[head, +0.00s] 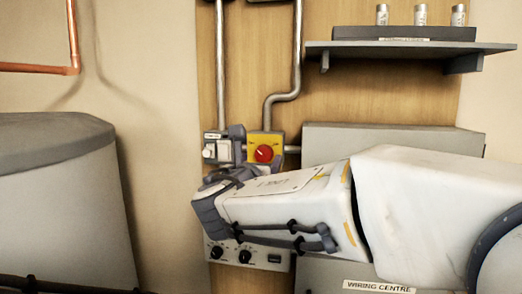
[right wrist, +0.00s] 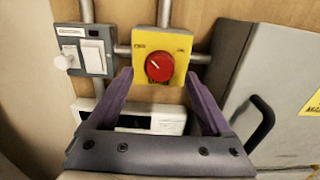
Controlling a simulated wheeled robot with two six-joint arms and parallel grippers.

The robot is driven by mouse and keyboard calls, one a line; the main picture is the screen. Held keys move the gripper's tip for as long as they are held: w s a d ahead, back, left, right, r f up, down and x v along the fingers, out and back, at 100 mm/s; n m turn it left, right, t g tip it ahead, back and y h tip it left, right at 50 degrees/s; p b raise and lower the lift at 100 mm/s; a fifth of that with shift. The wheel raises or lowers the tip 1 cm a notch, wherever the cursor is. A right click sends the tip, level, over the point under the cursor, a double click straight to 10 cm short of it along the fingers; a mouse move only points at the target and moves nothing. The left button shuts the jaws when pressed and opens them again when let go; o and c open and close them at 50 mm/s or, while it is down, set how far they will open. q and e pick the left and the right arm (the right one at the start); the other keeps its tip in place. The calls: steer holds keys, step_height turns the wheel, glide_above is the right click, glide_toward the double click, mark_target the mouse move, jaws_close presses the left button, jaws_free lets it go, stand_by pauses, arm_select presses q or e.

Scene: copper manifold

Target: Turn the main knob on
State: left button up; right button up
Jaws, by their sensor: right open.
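The main knob is a red rotary knob (head: 264,153) on a yellow switch box fixed to the wooden wall board. In the right wrist view the red knob (right wrist: 160,68) is in plain sight, and its pale mark points to the upper left. Small lettering on the yellow plate (right wrist: 163,43) is too blurred to read. My right gripper (right wrist: 157,78) is open and empty. In that view its two purple fingers stand to the left and right of the knob, apart from it. In the head view my right gripper (head: 237,142) is just left of the yellow box. My left gripper is out of view.
A grey socket with a white plug (right wrist: 70,60) and switch sits left of the knob. A white unit (right wrist: 150,122) lies below. A grey cabinet (right wrist: 285,95) with a black handle stands right. A shelf (head: 390,46) with metal cylinders is above; a grey tank (head: 60,190) stands left.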

mark_target(264, 154)
steer(key=shift+w+d+p, duration=0.25)
steer(key=shift+w+p, duration=0.05)
steer(key=shift+w, duration=1)
jaws_close()
steer(key=shift+f+m+b, duration=0.15)
steer(key=shift+m+b, duration=0.15)
steer(key=shift+b, duration=0.3)
steer(key=m+b, duration=1.1)
steer(key=b, duration=0.4)
steer(key=shift+f+m, duration=0.1)
steer(key=shift+m, duration=0.2)
steer(key=m+b, duration=0.3)
steer(key=shift+r+m+b, duration=0.2)
steer(key=shift+m+b, duration=0.45)
steer(key=shift+m, duration=0.65)
